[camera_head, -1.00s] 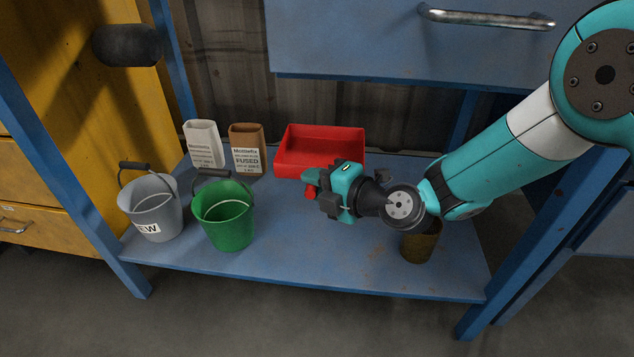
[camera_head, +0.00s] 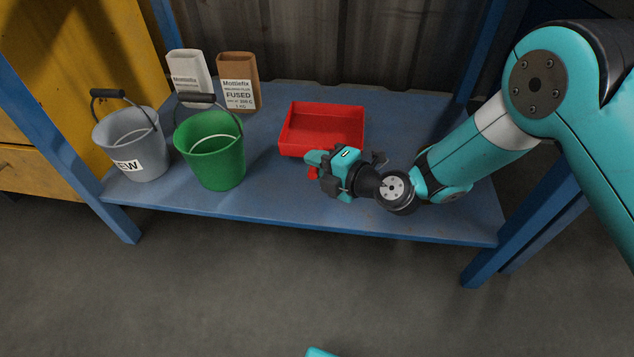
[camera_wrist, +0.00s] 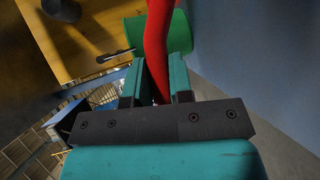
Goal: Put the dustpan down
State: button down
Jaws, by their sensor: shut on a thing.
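The red dustpan (camera_head: 322,128) is at the middle of the blue shelf, open side up, in the head view. I cannot tell whether its base touches the shelf. My gripper (camera_head: 314,163) is just in front of it, low over the shelf, and partly hides the handle. In the wrist view my gripper (camera_wrist: 157,78) is shut on the red dustpan handle (camera_wrist: 157,45), which runs up between the two fingers.
A green bucket (camera_head: 212,160) and a grey bucket (camera_head: 133,155) stand left on the blue shelf (camera_head: 270,205). A white box (camera_head: 188,72) and a brown box (camera_head: 238,85) stand behind them. Blue posts flank the shelf. Bare shelf lies in front of the dustpan.

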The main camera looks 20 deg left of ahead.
jog(key=shift+f+b, duration=1.05)
jog(key=shift+f, duration=0.95)
jog(key=shift+f, duration=0.2)
jog(key=c, duration=1)
grip_release()
jog(key=shift+r, duration=0.15)
